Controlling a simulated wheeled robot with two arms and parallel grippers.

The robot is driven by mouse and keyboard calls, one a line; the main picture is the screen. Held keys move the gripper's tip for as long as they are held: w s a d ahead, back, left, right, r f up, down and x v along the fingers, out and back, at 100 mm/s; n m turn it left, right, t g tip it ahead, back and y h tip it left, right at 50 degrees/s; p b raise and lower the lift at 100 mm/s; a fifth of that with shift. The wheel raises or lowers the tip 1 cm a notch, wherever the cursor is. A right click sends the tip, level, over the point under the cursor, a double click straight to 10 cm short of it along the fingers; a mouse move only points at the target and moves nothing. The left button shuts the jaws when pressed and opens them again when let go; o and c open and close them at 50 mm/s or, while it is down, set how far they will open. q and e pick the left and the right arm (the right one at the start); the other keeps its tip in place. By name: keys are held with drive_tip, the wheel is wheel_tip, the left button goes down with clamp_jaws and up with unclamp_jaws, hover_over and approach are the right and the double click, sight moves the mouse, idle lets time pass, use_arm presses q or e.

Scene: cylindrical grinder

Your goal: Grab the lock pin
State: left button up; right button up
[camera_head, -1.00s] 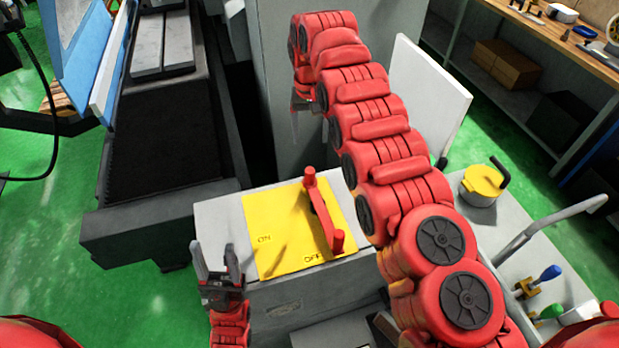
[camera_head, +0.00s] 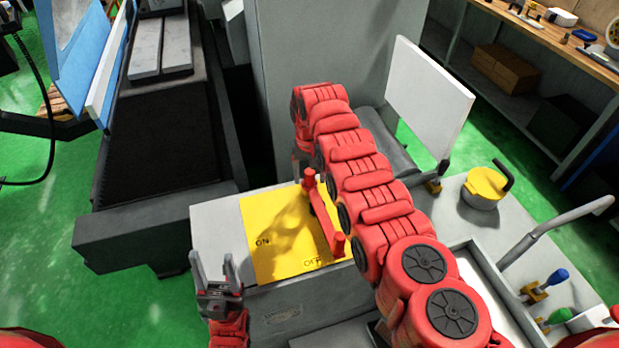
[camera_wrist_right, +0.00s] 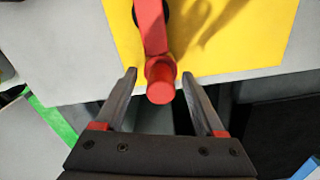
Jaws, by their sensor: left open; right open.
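A red lever (camera_head: 323,222) lies across a yellow ON/OFF plate (camera_head: 268,245), with an upright round red peg at each end. No part is labelled as the lock pin; the far peg (camera_head: 309,178) fits best. In the right wrist view this red peg (camera_wrist_right: 161,84) stands between the spread fingers of my right gripper (camera_wrist_right: 159,76), with a gap on both sides. In the head view my right gripper is mostly hidden behind its own arm, close to the far peg. My left gripper (camera_head: 213,264) is open and empty, left of the plate's near corner.
The plate sits on a grey box (camera_head: 215,222). A white panel (camera_head: 430,95) stands behind my right arm. A yellow-topped knob (camera_head: 487,184), a grey bent handle (camera_head: 560,228) and small coloured levers (camera_head: 556,280) are at right. A dark machine bed (camera_head: 155,150) lies at left.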

clamp_jaws()
idle(0.3)
drive_tip(key=shift+r, duration=0.1)
